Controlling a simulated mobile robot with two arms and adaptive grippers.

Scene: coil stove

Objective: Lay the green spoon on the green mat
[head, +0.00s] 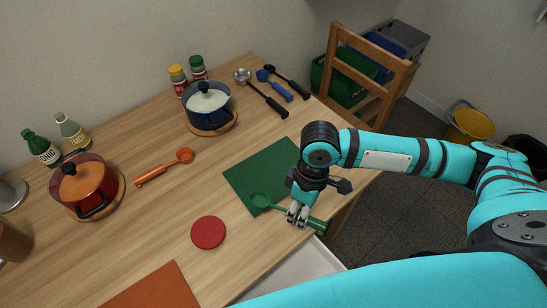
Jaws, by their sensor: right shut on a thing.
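The green spoon (264,202) has its bowl over the near edge of the green mat (263,170). Its handle runs right, past the mat's corner toward the table's near edge. My right gripper (297,218) is shut on the spoon's handle, which shows on both sides of the fingers. I cannot tell whether the bowl touches the mat or is a little above it. My right gripper and wrist hide the mat's right corner. My left gripper is not in view.
A red round coaster (208,232) and an orange mat (155,290) lie left of the spoon. An open white drawer (295,272) is below the table edge.

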